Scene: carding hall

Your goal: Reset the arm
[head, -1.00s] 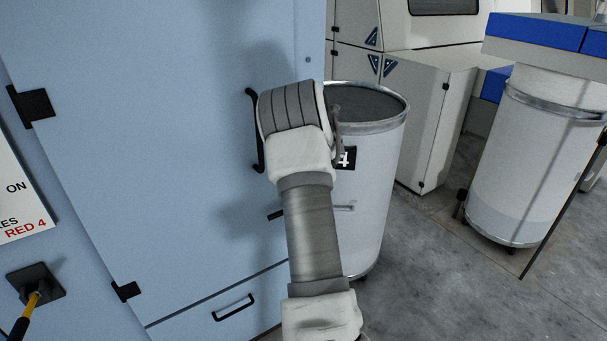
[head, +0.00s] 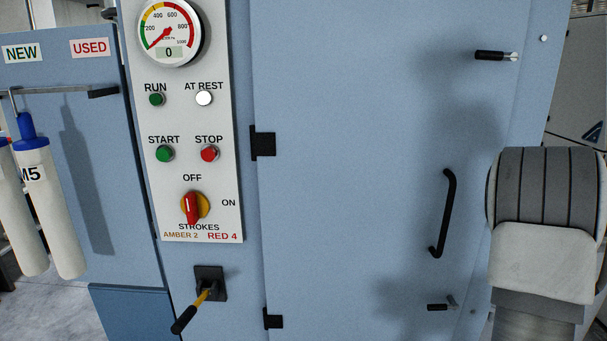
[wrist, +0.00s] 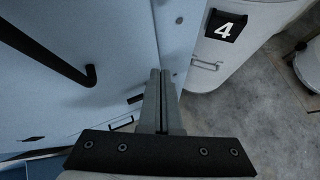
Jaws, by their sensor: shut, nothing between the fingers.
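My arm shows at the right edge of the head view, in front of the blue cabinet door (head: 370,150); my gripper is out of sight there. In the wrist view my gripper (wrist: 163,75) is shut, its two fingers together with nothing between them. The fingers point along the edge of the blue cabinet. The black door handle (wrist: 75,70) is to their left in the wrist view, apart from them; in the head view the handle (head: 446,213) stands just left of my arm. A white can marked 4 (wrist: 212,50) is to the right of the fingers.
A control panel (head: 230,120) with gauge (head: 169,32), buttons and red-yellow switch (head: 195,206) is left of the door. Below it a yellow-black lever (head: 193,306) sticks out. White cylinders (head: 62,210) hang at far left. Black latches (head: 492,56) jut from the door's right side. Concrete floor (wrist: 250,90) lies right.

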